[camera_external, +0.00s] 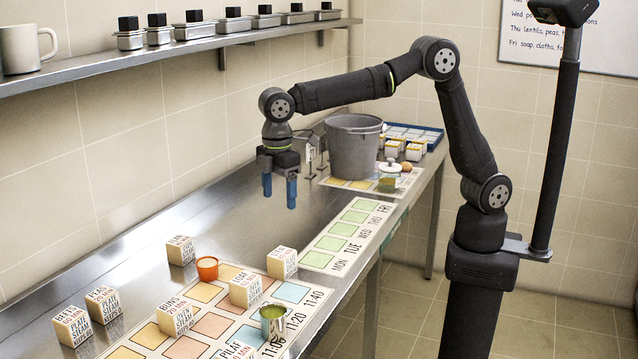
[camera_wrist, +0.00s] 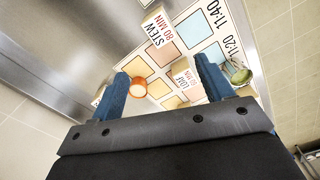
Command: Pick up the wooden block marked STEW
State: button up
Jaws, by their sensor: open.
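The wooden block marked STEW (camera_wrist: 158,27) shows near the top of the wrist view, with "STEW 80 MIN" on its face. By its place near the 11:40 label, it matches the pale block (camera_external: 282,262) in the external view, where its lettering is too small to read surely. It stands at the far end of the timetable mat (camera_external: 212,325). My gripper (camera_external: 279,190) is open and empty, fingers pointing down, well above the counter and beyond the block. The gripper's blue fingers (camera_wrist: 163,73) also show in the wrist view, with nothing between them.
An orange cup (camera_external: 207,268) and the LOAF block (camera_external: 245,291) stand close to the STEW block. A large pot (camera_external: 353,147) stands behind my gripper. A shelf (camera_external: 180,50) runs along the wall.

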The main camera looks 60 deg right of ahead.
aim_at(282, 253)
notch_tip(282, 253, down, 19)
jog(key=m, duration=3.2)
jog(key=shift+d, duration=0.1)
jog(key=shift+c, duration=0.2)
jog(key=c, duration=1.1)
